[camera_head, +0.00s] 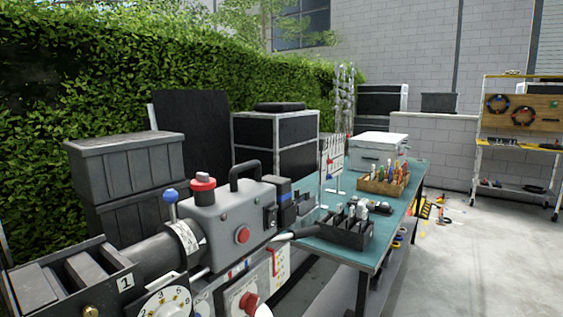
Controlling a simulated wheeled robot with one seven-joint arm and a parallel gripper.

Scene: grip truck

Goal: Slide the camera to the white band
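A grey box-shaped unit (228,217) with a black carrying handle and a red button fills the lower left foreground. It may be the camera, but I cannot be sure. A dark cylinder (150,258) runs from its left side toward the front left. A white band (184,238) with dark markings wraps this cylinder, close beside the grey unit. A lever with a blue ball (170,195) rises near the band, and a red knob (203,182) sits on top of the unit. My gripper is not in view.
A numbered white dial (165,303) and a panel with a red knob (249,302) lie below the unit. A teal table (335,246) behind it holds a black organiser (343,232) and a wooden tool box (383,184). Grey bins (127,155) stand left. The floor at right is mostly clear.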

